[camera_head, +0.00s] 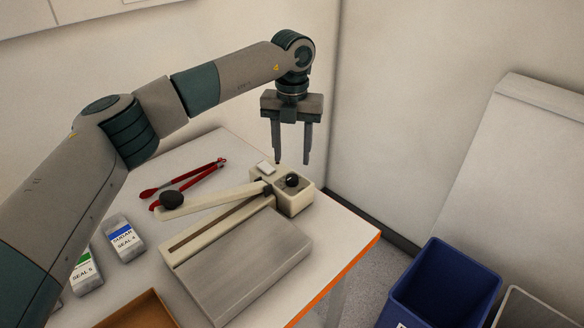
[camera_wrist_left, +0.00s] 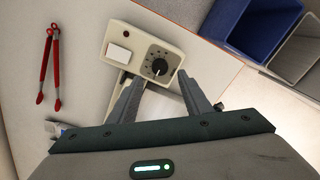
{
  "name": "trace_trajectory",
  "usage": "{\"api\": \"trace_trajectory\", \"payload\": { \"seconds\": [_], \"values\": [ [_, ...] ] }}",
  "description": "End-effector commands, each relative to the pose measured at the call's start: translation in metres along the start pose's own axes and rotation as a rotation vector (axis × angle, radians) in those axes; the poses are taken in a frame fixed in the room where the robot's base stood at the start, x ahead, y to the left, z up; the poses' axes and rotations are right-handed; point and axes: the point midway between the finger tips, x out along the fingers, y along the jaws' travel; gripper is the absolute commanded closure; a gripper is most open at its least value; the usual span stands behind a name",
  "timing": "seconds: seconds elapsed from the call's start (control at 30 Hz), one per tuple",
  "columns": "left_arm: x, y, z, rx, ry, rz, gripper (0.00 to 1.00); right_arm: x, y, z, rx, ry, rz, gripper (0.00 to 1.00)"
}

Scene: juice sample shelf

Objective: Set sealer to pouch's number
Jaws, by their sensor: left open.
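The cream sealer (camera_head: 240,235) stands on the table, with a long arm ending in a black knob. Its control box (camera_head: 296,195) has a black dial and a white switch; the dial (camera_wrist_left: 159,67) shows clearly in the left wrist view. The dial's numbers are too small to read. Two pouches lie at the left: one with a blue band (camera_head: 125,239) reads "SUGAR" and "SEAL 5" or similar, one with a green band (camera_head: 86,271) reads "SEAL" and an unclear digit. My left gripper (camera_head: 293,161) is open and empty, pointing down above the control box. My right gripper is not in view.
Red tongs (camera_head: 186,180) lie on the table behind the sealer. A brown tray (camera_head: 138,312) is at the front left. A blue bin (camera_head: 440,285) and a grey bin (camera_head: 525,312) stand on the floor at the right. A wall is behind.

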Motion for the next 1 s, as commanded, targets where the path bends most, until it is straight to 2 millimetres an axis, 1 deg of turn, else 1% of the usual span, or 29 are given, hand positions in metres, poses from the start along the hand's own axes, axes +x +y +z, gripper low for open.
{"api": "trace_trajectory", "payload": {
  "seconds": [0.03, 0.07, 0.2, 0.4, 0.57, 0.83, 0.87, 0.9, 0.97, 1.0],
  "values": [
    [0.006, 0.000, -0.001, 0.001, 0.003, -0.001, 0.55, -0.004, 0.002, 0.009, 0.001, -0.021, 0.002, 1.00],
    [0.011, 0.000, -0.001, 0.001, 0.004, -0.001, 0.55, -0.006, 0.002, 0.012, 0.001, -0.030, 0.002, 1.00],
    [0.035, 0.000, -0.001, 0.000, 0.004, -0.001, 0.55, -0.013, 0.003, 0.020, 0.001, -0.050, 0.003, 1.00],
    [0.057, 0.000, -0.001, 0.000, 0.002, 0.000, 0.55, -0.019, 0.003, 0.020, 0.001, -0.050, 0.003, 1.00],
    [0.065, 0.000, 0.000, 0.000, 0.001, -0.001, 0.55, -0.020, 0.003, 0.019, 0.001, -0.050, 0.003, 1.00],
    [0.066, 0.000, 0.000, 0.000, 0.000, -0.001, 0.55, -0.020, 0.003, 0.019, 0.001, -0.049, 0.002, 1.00],
    [0.066, 0.000, 0.000, 0.000, 0.000, -0.001, 0.58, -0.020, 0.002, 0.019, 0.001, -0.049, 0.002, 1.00],
    [0.066, 0.000, 0.000, 0.000, 0.000, -0.001, 0.67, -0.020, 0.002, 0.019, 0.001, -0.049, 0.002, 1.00],
    [0.066, 0.000, 0.000, 0.000, 0.000, -0.001, 0.81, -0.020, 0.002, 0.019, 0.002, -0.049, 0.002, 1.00],
    [0.066, 0.000, 0.000, 0.000, 0.000, -0.001, 0.91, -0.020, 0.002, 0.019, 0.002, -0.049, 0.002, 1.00]
  ]
}}
